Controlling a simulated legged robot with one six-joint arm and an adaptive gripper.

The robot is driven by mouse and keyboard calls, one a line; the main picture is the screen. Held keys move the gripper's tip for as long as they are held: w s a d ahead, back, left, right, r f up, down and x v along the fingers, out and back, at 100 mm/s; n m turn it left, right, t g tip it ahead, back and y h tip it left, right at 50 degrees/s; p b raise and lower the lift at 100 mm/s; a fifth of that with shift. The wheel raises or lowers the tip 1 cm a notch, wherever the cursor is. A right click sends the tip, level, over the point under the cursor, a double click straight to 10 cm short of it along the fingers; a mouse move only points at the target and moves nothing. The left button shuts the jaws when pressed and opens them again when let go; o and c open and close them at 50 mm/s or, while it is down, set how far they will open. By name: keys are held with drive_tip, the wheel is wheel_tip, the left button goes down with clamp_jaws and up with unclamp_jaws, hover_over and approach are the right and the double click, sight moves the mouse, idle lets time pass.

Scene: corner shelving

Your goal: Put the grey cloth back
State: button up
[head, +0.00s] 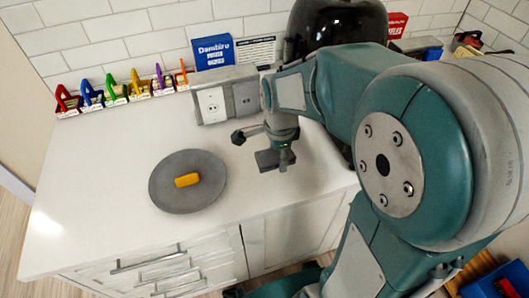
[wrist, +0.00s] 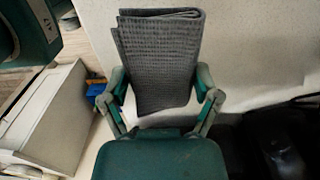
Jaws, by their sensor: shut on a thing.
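The grey cloth (wrist: 158,55) is folded, with a waffle-like weave. In the wrist view it stands out from between the two fingers of my gripper (wrist: 162,84), which is shut on it. In the head view my gripper (head: 283,157) hangs over the right part of the white counter (head: 120,190). A small dark grey piece at its end looks like the cloth (head: 267,160). Whether it touches the counter, I cannot tell.
A round grey plate (head: 172,202) with an orange block (head: 187,180) lies left of my gripper. A socket box (head: 228,98), a blue box (head: 212,52) and several coloured clips (head: 115,90) line the wall. A large black object (head: 335,22) stands behind my arm. The counter's front left is clear.

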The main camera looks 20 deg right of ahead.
sight(268, 164)
drive_tip(key=f, duration=0.1)
drive_tip(key=w+a+f, duration=0.1)
drive_tip(key=f, duration=0.1)
drive_tip(key=w+f, duration=0.1)
drive_tip(key=f, duration=0.1)
drive_tip(key=shift+a, duration=0.4)
drive_tip(key=shift+d+f, duration=0.1)
drive_tip(key=shift+f, duration=0.35)
drive_tip(key=o, duration=0.8)
drive_tip(key=shift+f, duration=0.1)
